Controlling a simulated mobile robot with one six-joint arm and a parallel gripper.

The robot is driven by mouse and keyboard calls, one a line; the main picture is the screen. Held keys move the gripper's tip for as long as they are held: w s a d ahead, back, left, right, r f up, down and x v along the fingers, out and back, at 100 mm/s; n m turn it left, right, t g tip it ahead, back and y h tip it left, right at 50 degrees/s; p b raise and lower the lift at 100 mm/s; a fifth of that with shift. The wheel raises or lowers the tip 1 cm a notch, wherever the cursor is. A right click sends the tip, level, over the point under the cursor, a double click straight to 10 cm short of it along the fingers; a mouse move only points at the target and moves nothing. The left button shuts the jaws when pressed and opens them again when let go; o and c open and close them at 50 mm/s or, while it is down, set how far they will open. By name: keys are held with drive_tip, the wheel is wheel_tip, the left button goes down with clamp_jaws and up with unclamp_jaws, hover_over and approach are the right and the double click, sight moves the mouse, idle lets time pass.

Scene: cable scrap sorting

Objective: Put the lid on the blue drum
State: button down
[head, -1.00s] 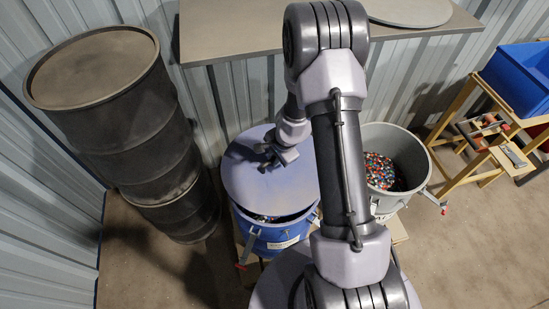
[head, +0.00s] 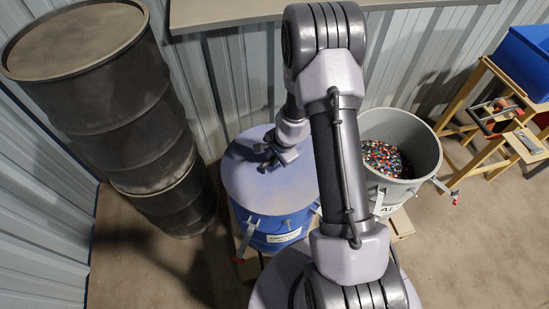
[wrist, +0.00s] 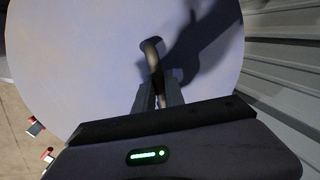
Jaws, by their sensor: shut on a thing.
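The round blue-grey lid (head: 246,186) lies over the top of the blue drum (head: 270,233), level as far as I can see. No gap shows along the front rim; the back right edge is hidden by my arm. My gripper (head: 272,161) is above the lid, shut on its handle. In the wrist view the lid (wrist: 75,60) fills much of the picture, and my gripper (wrist: 158,92) holds the bar handle (wrist: 152,52). The drum has a white label and latches on its side.
A grey drum (head: 425,150) with an open top holds many coloured granules, close to the right. Dark stacked drums (head: 125,125) stand at the left. A shelf (head: 235,12) runs along the wall behind. A blue bin (head: 525,60) sits on a wooden stand at the right.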

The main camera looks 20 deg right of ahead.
idle(0.9)
drive_tip(key=c, duration=1.3)
unclamp_jaws()
drive_tip(key=p+v, duration=1)
drive_tip(key=v, duration=0.7)
drive_tip(key=w+a+r+n+t+y+b, duration=0.1)
drive_tip(key=a+r+n, duration=0.1)
drive_tip(key=a+r, duration=0.35)
drive_tip(key=a+r+n+t+y, duration=0.1)
drive_tip(key=a+r+n, duration=0.15)
drive_tip(key=r, duration=0.65)
drive_tip(key=s+a+r+n+b, duration=0.1)
drive_tip(key=s+a+r+n, duration=0.3)
drive_tip(key=s+a+r, duration=0.45)
drive_tip(key=s+r, duration=0.1)
drive_tip(key=s, duration=0.2)
drive_tip(key=s+d+r+n, duration=0.1)
drive_tip(key=s+r, duration=0.1)
drive_tip(key=s, duration=0.1)
drive_tip(key=s+r+n, duration=0.1)
drive_tip(key=s, duration=0.3)
drive_tip(key=shift+d+r+n+h, duration=0.2)
drive_tip(key=shift+d+n+h, duration=0.05)
drive_tip(key=shift+d+h, duration=0.15)
